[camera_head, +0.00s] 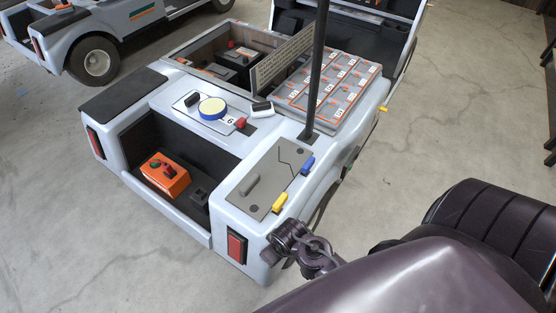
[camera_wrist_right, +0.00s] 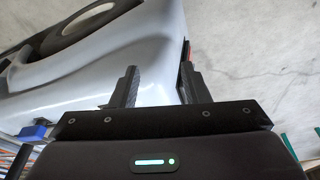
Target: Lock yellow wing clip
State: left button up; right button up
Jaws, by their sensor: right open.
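The yellow wing clip (camera_head: 279,203) sits on the grey plate (camera_head: 262,188) at the cart's near right corner. A blue clip (camera_head: 307,166) lies farther back on the plate's right edge. My right gripper (camera_wrist_right: 158,70) is open and empty in the right wrist view, its fingers over the cart's pale body (camera_wrist_right: 95,95) with floor beyond. The yellow clip does not show there. In the head view my right arm comes in from the lower right and ends by the cart corner, just below the yellow clip; its fingers cannot be made out. My left gripper is not in view.
A black post (camera_head: 318,70) rises behind the plate. An orange box (camera_head: 164,175) stands in the cart's open bay, and a grey tray (camera_head: 325,90) lies behind. In the right wrist view a blue piece (camera_wrist_right: 35,132) shows at the left.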

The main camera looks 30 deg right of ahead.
notch_tip(320, 180, up, 13)
jog(key=w+m+p, duration=0.1)
jog(key=w+m, duration=0.2)
jog(key=m+g+h, duration=0.1)
jog(key=m+h, duration=0.3)
jog(key=m, duration=0.9)
send_near(279, 201)
jog(key=f, duration=0.1)
jog(key=x, duration=0.7)
jog(key=shift+w+d+f, duration=0.15)
jog(key=shift+d+f, duration=0.15)
jog(key=shift+n, duration=0.3)
jog(key=shift+p, duration=0.3)
grip_shut()
